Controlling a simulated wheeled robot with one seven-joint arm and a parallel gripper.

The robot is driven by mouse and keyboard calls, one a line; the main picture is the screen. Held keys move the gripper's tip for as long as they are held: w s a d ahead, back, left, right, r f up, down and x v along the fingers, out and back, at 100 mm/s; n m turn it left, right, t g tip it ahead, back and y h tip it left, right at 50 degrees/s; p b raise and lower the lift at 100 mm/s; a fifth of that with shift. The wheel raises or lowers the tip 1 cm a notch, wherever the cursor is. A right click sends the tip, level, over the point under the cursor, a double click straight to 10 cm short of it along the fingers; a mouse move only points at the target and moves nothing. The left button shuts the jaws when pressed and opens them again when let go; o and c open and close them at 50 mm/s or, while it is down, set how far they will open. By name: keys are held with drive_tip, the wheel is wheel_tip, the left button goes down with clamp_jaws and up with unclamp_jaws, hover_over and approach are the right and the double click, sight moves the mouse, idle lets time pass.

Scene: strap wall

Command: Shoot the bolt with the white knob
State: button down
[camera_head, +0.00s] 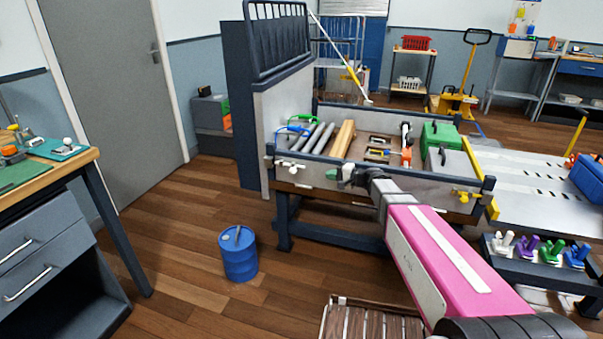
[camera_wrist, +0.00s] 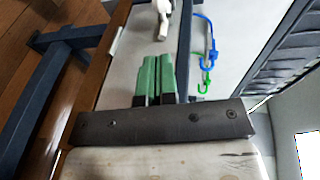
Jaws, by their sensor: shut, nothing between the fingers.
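The bolt with the white knob (camera_head: 292,168) is on the near side wall of the strap bed, toward its left end. In the wrist view a white piece that looks like this bolt (camera_wrist: 163,10) shows at the top, beyond my fingertips. My gripper (camera_head: 332,174) is to the right of the bolt, in front of the same wall, pointing left. In the wrist view its green fingers (camera_wrist: 158,60) are together and empty, with a gap between the tips and the white piece. How far the bolt is slid cannot be told.
A similar yellow fitting (camera_head: 463,197) is at the wall's right end. Blue and green hooks (camera_wrist: 208,55) hang near the left corner. A blue drum (camera_head: 238,254) stands on the floor. A wooden slatted thing (camera_head: 368,321) lies low in front.

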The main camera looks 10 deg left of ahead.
sight(294, 170)
drive_tip(key=shift+a, duration=0.1)
drive_tip(key=x, duration=1.3)
drive_tip(key=shift+w+a+f, duration=0.1)
drive_tip(key=shift+a, duration=0.25)
drive_tip(key=shift+w+a, duration=0.2)
drive_tip(key=shift+a, duration=2.1)
drive_tip(key=v, duration=1.4)
drive_tip(key=shift+d, duration=0.2)
